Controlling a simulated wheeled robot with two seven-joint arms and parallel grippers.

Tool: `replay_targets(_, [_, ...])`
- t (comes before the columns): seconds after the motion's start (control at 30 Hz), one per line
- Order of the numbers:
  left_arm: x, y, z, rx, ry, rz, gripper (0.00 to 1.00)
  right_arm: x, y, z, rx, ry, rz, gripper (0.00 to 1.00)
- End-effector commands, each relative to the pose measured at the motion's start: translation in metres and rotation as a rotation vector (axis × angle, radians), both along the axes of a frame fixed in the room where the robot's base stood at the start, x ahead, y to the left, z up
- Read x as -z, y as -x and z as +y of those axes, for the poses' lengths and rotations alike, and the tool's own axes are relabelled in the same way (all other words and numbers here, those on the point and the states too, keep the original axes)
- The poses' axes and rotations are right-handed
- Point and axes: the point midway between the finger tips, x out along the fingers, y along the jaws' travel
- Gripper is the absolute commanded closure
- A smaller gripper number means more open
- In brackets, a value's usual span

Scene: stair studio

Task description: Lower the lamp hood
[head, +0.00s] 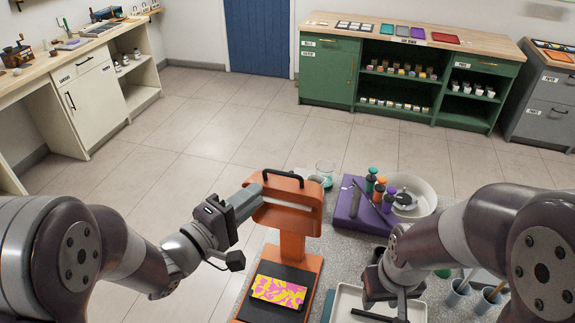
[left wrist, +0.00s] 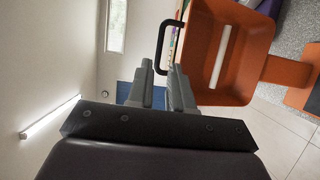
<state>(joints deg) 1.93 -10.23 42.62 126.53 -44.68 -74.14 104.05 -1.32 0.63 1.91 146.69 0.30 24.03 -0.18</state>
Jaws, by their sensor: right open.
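The orange lamp (head: 291,245) stands on the speckled table. Its hood (head: 297,219) is tilted up on the post, with its open side and white tube facing me. A black handle (head: 283,174) is on the hood's upper edge; it also shows in the left wrist view (left wrist: 161,42). My left gripper (head: 252,193) is at the hood's left side, close to the handle. Its two fingers are apart in the left wrist view (left wrist: 164,70), with the handle's near end by the gap; contact is unclear. My right gripper (head: 385,304) is open over the white tray (head: 346,300).
A pink and yellow patterned card (head: 279,291) lies on the lamp's black base. Brushes in cups are at right. Floor beyond is clear.

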Motion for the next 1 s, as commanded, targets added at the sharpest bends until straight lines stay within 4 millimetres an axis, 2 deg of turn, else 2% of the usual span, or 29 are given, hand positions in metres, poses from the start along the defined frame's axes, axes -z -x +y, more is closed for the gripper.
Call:
replay_targets(0.2, [-0.003, -0.038, -0.034, 0.003, -0.003, 0.002, 0.79, -0.016, 0.0, 0.0, 0.0, 0.0, -0.001, 0.57])
replay_targets(0.5, [-0.001, -0.076, -0.066, 0.0, -0.004, 0.0, 0.79, -0.03, 0.0, 0.0, 0.0, 0.0, -0.001, 0.57])
replay_targets(0.7, [0.001, -0.086, -0.074, -0.002, -0.004, 0.0, 0.79, -0.033, 0.0, 0.0, 0.0, 0.0, -0.001, 0.57])
replay_targets(0.97, [0.001, -0.087, -0.074, -0.003, -0.005, 0.0, 0.79, -0.032, 0.0, 0.0, 0.0, 0.0, -0.001, 0.57])
replay_targets(1.0, [0.001, -0.087, -0.074, -0.003, -0.005, 0.0, 0.93, -0.032, 0.0, 0.0, 0.0, 0.0, -0.001, 0.57])
